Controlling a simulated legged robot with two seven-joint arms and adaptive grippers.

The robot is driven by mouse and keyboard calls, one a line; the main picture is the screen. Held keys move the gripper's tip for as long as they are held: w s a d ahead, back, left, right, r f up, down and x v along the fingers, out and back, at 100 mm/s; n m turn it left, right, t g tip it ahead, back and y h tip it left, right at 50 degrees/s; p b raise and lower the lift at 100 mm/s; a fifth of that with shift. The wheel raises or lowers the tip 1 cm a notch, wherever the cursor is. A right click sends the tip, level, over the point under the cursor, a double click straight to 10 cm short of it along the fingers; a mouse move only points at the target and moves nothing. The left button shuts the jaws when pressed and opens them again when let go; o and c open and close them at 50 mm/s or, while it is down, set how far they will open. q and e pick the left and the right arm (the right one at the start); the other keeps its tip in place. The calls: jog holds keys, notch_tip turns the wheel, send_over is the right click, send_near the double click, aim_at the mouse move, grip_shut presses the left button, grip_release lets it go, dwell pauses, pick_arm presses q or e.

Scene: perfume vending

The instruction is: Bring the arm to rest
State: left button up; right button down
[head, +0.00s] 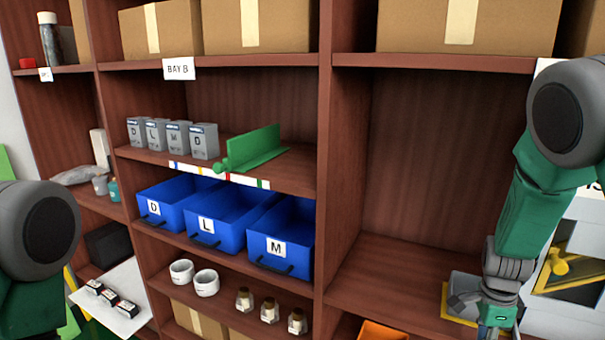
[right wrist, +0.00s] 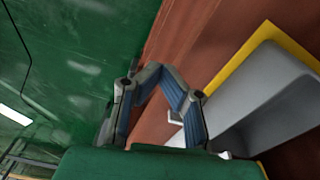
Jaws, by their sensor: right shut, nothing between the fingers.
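My right arm (head: 540,200) hangs down at the right of the head view. Its gripper (head: 492,318) is low, at the bottom edge of that view, partly cut off. In the right wrist view the right gripper (right wrist: 158,72) has its fingers drawn together at the tips, with nothing held. A grey bin on a yellow base (head: 460,288) is close behind the gripper; it also shows in the right wrist view (right wrist: 262,95). Of my left arm (head: 38,235) only a part shows at the left edge; its gripper is out of view.
Wooden shelving fills the view. Blue bins D (head: 165,210), L (head: 218,232) and M (head: 280,250) stand below several grey boxes (head: 172,138) and a green pusher (head: 250,150). An orange bin (head: 383,331) is low near the right gripper. The right bay is mostly empty.

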jog(key=s+a+f+n+h+b, duration=0.1)
jog(key=s+a+f+n+b, duration=0.15)
jog(key=s+f+n, duration=0.45)
jog(key=s+a+f+n+b, duration=0.25)
jog(key=s+f+n, duration=0.25)
jog(key=s+f, duration=0.4)
pick_arm(q)
notch_tip(320, 180, down, 7)
jog(key=b, duration=0.1)
jog(key=shift+r, duration=0.15)
jog(key=shift+d, duration=0.1)
jog(key=shift+c, duration=0.4)
pick_arm(e)
jog(key=s+a+f+n+t+y, duration=0.1)
jog(key=s+a+f+n, duration=0.1)
jog(key=s+a+n, duration=0.6)
jog(key=s+n, duration=0.2)
jog(key=s, duration=0.1)
jog(key=shift+s+a+f+n+y, duration=0.3)
jog(key=shift+s+a+y, duration=0.05)
jog(key=shift+s+y, duration=0.05)
pick_arm(q)
jog(key=shift+c, duration=0.3)
jog(key=shift+w+d+r, duration=0.1)
jog(key=shift+d, duration=0.05)
pick_arm(e)
jog(key=shift+d, duration=0.1)
